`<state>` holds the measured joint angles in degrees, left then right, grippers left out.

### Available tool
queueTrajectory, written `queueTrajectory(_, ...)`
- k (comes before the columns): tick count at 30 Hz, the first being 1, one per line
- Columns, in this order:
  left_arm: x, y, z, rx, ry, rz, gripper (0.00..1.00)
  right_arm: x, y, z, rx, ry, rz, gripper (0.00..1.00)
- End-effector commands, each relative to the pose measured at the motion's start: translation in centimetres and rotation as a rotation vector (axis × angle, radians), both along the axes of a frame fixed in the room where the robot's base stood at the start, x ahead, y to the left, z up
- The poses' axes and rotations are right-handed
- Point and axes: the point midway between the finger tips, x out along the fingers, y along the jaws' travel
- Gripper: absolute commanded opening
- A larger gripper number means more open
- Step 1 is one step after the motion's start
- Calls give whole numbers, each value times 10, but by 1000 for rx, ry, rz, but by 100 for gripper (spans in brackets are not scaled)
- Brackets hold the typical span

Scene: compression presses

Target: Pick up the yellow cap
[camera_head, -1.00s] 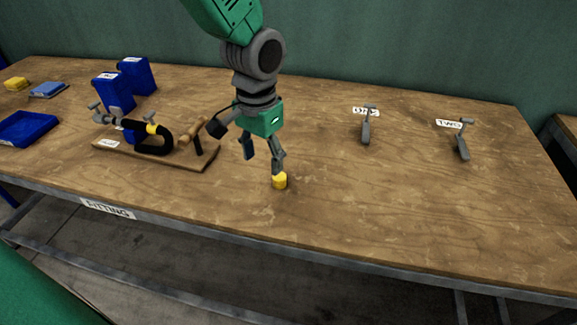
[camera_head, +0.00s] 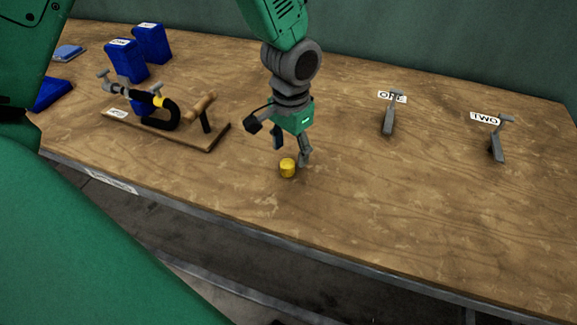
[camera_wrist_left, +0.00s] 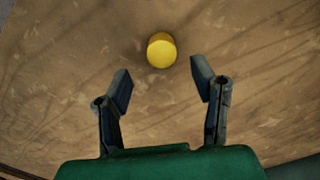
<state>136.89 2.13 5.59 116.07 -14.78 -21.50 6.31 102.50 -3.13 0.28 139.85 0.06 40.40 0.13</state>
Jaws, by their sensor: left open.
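The yellow cap (camera_head: 287,168) is a small short cylinder standing on the wooden table, near its front edge. My left gripper (camera_head: 291,150) is open above the table, with its fingers pointing down just behind and beside the cap. In the left wrist view the yellow cap (camera_wrist_left: 161,50) lies beyond the fingertips, roughly centred between their lines. The open left gripper (camera_wrist_left: 160,82) has nothing between its fingers there. The cap appears apart from both fingers. My right gripper is not in view.
A wooden board (camera_head: 216,137) with a black clamp-like fitting (camera_head: 165,119) is left of the gripper. Blue containers (camera_head: 126,62) stand behind it. The table between the cap and those tools is clear.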

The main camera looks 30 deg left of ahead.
Motion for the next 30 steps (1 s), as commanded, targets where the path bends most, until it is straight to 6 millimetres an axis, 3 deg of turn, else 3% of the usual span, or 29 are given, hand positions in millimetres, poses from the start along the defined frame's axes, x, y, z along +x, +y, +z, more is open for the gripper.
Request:
queueTrajectory(10, -3, 5, -46, 1, 3, 1, 52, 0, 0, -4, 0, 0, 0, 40)
queueTrajectory(19, -3, 5, -51, 0, 0, 0, 52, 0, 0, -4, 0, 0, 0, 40)
queueTrajectory(20, -3, 5, -51, 0, 0, 0, 49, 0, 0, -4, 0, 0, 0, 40)
queueTrajectory(21, -3, 5, -51, 0, 0, 0, 34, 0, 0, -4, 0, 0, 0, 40)
queueTrajectory(23, -3, 5, -51, 0, 0, 0, 16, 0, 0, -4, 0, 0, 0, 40)
queueTrajectory(30, -3, 5, -51, 0, 1, 0, 15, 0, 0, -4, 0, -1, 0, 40)
